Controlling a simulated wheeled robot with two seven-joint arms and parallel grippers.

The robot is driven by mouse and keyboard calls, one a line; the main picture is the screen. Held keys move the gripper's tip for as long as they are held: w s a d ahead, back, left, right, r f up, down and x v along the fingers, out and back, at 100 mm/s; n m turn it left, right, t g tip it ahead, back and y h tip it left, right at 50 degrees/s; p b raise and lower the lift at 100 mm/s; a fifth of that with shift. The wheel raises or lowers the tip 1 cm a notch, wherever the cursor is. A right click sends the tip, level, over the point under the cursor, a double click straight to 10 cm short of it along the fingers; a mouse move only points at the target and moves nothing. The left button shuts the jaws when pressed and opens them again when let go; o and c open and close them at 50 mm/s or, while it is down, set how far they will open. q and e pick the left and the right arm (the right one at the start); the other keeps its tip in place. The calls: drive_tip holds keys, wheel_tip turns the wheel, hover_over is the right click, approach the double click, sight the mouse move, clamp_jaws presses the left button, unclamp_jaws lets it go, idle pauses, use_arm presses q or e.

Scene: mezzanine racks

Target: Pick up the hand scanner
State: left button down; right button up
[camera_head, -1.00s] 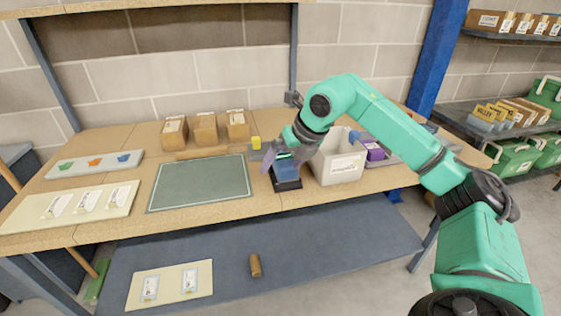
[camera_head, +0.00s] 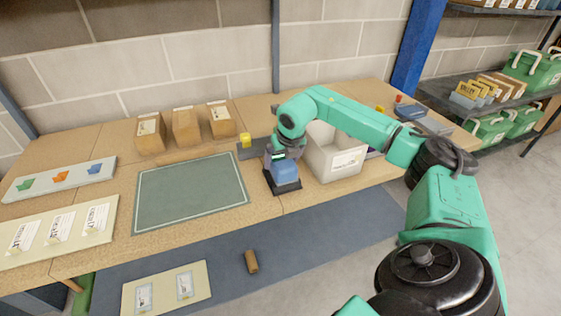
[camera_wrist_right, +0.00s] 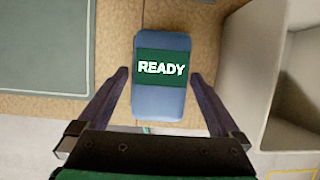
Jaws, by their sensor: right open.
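In the right wrist view the scanner (camera_wrist_right: 161,105) has a green screen reading READY. My right gripper (camera_head: 282,160) is over the scanner from above. In the wrist view its two fingers lie left and right of the scanner (camera_wrist_right: 160,75), with visible gaps, so it is open and holds nothing. The head view does not show the fingertips clearly. My left gripper is not in view.
The pale bin (camera_head: 336,165) stands close to the right of the scanner. A green mat (camera_head: 190,192) lies to the left. Several cardboard boxes (camera_head: 186,127) and a yellow item (camera_head: 245,140) are behind. The bench's front edge is close to the dark base.

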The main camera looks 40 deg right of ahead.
drive_tip(key=shift+x, duration=1.2)
drive_tip(key=shift+s+f, duration=0.1)
drive_tip(key=shift+f, duration=0.15)
drive_tip(key=c, duration=1.4)
drive_tip(key=shift+c, duration=0.2)
drive_tip(key=shift+r, duration=0.2)
